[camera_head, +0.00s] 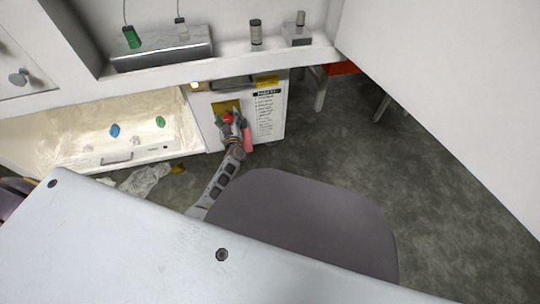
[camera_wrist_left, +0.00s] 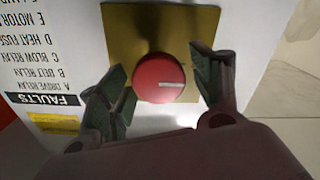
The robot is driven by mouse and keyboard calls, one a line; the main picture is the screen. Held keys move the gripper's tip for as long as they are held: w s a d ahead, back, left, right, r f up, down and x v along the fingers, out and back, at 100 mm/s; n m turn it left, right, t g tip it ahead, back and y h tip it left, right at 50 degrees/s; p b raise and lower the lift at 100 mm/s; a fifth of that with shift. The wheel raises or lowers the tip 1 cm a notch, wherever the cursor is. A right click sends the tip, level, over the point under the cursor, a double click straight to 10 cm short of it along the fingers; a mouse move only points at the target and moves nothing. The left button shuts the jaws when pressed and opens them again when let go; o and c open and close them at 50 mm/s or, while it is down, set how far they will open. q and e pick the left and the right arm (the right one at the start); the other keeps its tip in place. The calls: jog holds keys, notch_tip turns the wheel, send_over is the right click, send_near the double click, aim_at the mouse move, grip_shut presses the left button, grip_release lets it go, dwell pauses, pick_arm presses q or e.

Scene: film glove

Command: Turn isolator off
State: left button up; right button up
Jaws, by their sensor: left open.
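The isolator is a round red knob (camera_wrist_left: 160,78) with a white bar mark, on a yellow plate (camera_wrist_left: 122,22) fixed to a white panel. In the wrist view, which looks upside down on the panel text, the white bar lies nearly level. In the head view the red knob (camera_head: 228,118) shows small on the panel front. My left gripper (camera_wrist_left: 160,88) is open, with one green-padded finger on each side of the knob. I cannot tell whether the fingers touch it. My left gripper also shows in the head view (camera_head: 231,121) at the panel. My right gripper is not in view.
A faults list (camera_head: 268,115) is printed beside the plate. A light-coloured open bay (camera_head: 60,130) with blue and green knobs lies to the left. A dark grey rounded shape (camera_head: 305,220) and a pale flat surface (camera_head: 130,250) fill the foreground. Open floor (camera_head: 400,150) lies to the right.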

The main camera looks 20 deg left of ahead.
pick_arm(q)
jog(key=shift+m+b, duration=0.5)
jog(key=shift+m, duration=1.5)
jog(key=p+v, duration=0.6)
jog(key=v, duration=0.8)
jog(key=shift+w+d+r+m+h+p, duration=1)
jog(key=shift+d+r+m+h, duration=1.3)
jog(key=shift+d+h, duration=2.55)
jog(key=s+d+m+g+h+p, duration=0.2)
jog(key=s+d+m+g+h, duration=0.1)
jog(key=s+d, duration=0.3)
jog(key=shift+s+d+r+m+g+h+p, duration=0.3)
jog(key=shift+s+d+g+h+p, duration=0.1)
jog(key=shift+d, duration=0.55)
jog(key=shift+f, duration=0.1)
